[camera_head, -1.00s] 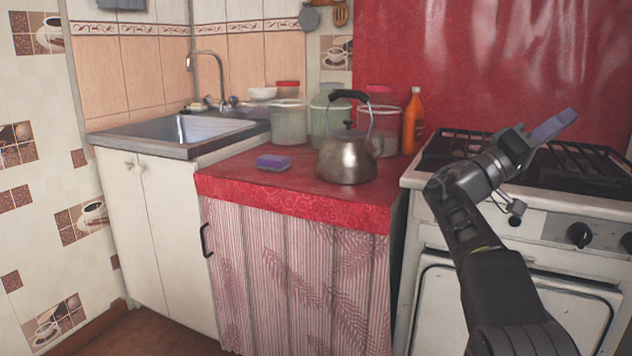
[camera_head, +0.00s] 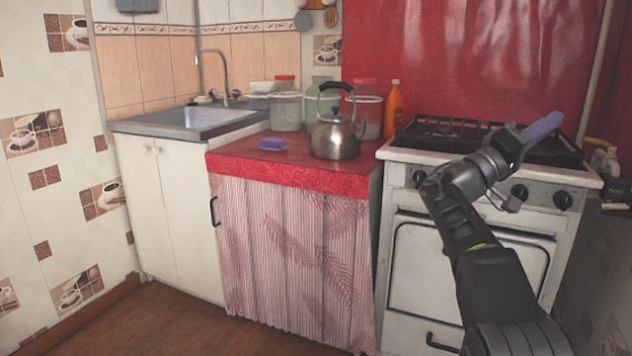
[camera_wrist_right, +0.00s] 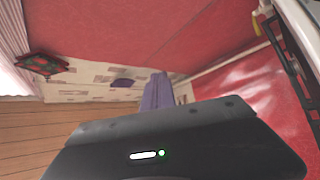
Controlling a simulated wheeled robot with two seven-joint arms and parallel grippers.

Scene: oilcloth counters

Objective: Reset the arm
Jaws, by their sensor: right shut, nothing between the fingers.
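My right arm comes in from the lower right in the head view. Its gripper (camera_head: 541,126) is shut and empty, with purple-grey fingers pointing up and to the right. In the picture it overlaps the stove; I see no contact. The shut fingers also show in the right wrist view (camera_wrist_right: 158,94), above the dark gripper body. My left arm and gripper are not in view.
A white stove (camera_head: 398,157) stands at the right. Left of it, a red oilcloth counter (camera_head: 232,162) holds a steel kettle (camera_head: 335,140), a purple sponge (camera_head: 273,144), several jars and an orange bottle (camera_head: 393,110). A sink (camera_head: 195,118) is further left. Brown floor is clear in front.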

